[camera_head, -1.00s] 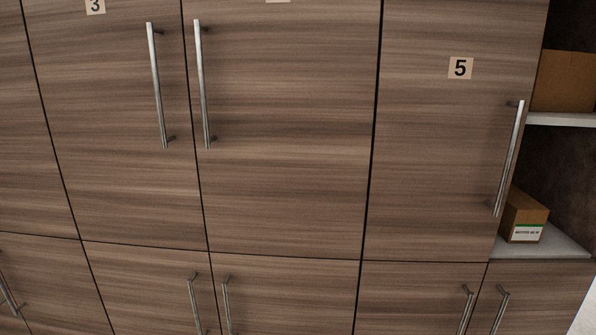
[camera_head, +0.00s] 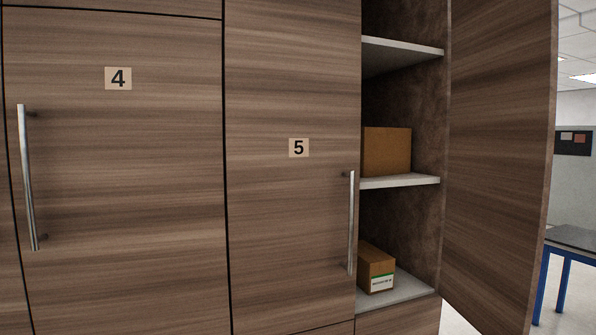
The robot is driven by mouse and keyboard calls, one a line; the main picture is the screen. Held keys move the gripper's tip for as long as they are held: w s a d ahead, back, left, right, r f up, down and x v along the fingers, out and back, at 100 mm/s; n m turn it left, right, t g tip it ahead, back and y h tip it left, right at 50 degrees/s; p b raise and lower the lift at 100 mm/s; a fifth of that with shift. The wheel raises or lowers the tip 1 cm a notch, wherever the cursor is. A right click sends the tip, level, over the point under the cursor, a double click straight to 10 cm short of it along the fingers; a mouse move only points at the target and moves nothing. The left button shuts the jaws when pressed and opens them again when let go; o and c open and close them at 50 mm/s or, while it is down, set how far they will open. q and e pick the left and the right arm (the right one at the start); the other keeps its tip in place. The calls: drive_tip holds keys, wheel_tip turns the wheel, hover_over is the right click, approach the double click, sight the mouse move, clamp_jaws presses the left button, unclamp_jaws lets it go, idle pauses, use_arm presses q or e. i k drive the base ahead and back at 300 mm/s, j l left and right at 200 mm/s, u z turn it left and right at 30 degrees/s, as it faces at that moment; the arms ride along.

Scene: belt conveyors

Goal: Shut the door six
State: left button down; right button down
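An open wooden cabinet door (camera_head: 498,150) stands swung outward at the right of the head view, hinged at the right side of an open compartment. Its inner face shows; its outer face, handle and any number are hidden. It is beside door five (camera_head: 290,220), which is shut, so it appears to be door six. The compartment (camera_head: 400,105) behind it is fully exposed. Neither of my grippers is in the view.
A larger cardboard box (camera_head: 387,150) sits on the middle shelf (camera_head: 405,182). A smaller labelled box (camera_head: 376,268) sits on the bottom shelf. Door four (camera_head: 120,180) is shut at left. A blue-legged table (camera_head: 566,238) stands at far right beyond the open door.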

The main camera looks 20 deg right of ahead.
sight(504, 58)
drive_tip(key=k+l, duration=0.1)
drive_tip(key=l, duration=1)
drive_tip(key=k+l+z, duration=0.1)
drive_tip(key=l, duration=2.1)
drive_tip(key=k+z, duration=0.05)
drive_tip(key=k, duration=0.05)
